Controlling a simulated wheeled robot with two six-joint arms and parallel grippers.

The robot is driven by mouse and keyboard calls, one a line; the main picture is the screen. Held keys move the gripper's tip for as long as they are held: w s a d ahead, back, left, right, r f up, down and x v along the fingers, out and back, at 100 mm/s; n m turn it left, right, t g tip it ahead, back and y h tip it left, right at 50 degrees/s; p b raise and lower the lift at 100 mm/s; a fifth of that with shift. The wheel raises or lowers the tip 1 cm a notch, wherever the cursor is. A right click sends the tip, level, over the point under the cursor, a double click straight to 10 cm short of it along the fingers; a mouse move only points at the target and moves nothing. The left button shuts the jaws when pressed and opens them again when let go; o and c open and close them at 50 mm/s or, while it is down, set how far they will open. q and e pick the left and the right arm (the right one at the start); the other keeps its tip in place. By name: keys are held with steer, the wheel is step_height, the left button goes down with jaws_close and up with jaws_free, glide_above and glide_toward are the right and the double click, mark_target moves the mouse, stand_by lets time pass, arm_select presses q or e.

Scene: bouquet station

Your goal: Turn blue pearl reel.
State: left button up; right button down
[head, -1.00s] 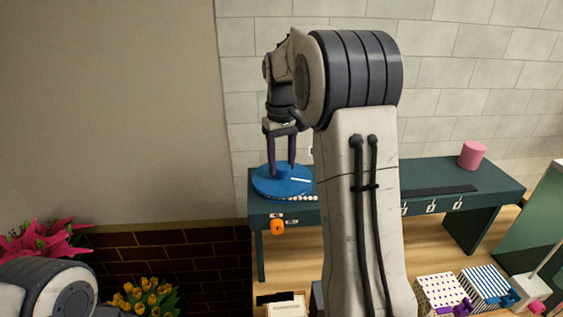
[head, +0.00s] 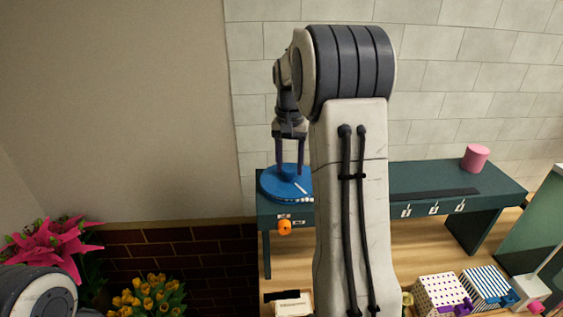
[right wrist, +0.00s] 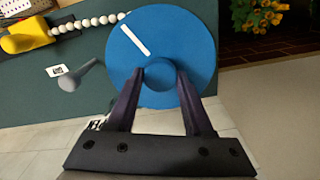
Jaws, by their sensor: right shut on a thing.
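The blue pearl reel (head: 272,187) is a round blue disc with a white stripe and a central knob, at the left end of the dark green bench. It fills the middle of the right wrist view (right wrist: 190,40), where a string of white pearls (right wrist: 95,22) runs from its edge to the left. My right gripper (head: 290,168) points down over the reel, its two purple fingers shut on the central knob (right wrist: 159,74). The white stripe (right wrist: 134,40) lies up and left of the knob in the right wrist view. My left gripper is out of view; only part of that arm shows.
The green bench (head: 400,180) carries a pink cylinder (head: 475,157) at the right. An orange knob (head: 284,227) sits on its front. A yellow object (right wrist: 25,37) and a grey peg-like piece (right wrist: 80,75) lie near the reel. Patterned boxes (head: 440,292) stand lower right.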

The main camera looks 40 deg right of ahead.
mark_target(290, 167)
steer(key=m+p, duration=0.1)
steer(key=m, duration=0.4)
steer(key=shift+d+r, duration=0.1)
steer(key=shift+m, duration=0.3)
steer(key=shift+w, duration=0.1)
steer(key=shift+c, duration=1.5)
jaws_free()
steer(key=shift+r, duration=0.45)
step_height(290, 167, up, 10)
steer(key=b, duration=0.1)
steer(key=shift+f+b, duration=0.25)
steer(key=shift+b, duration=0.05)
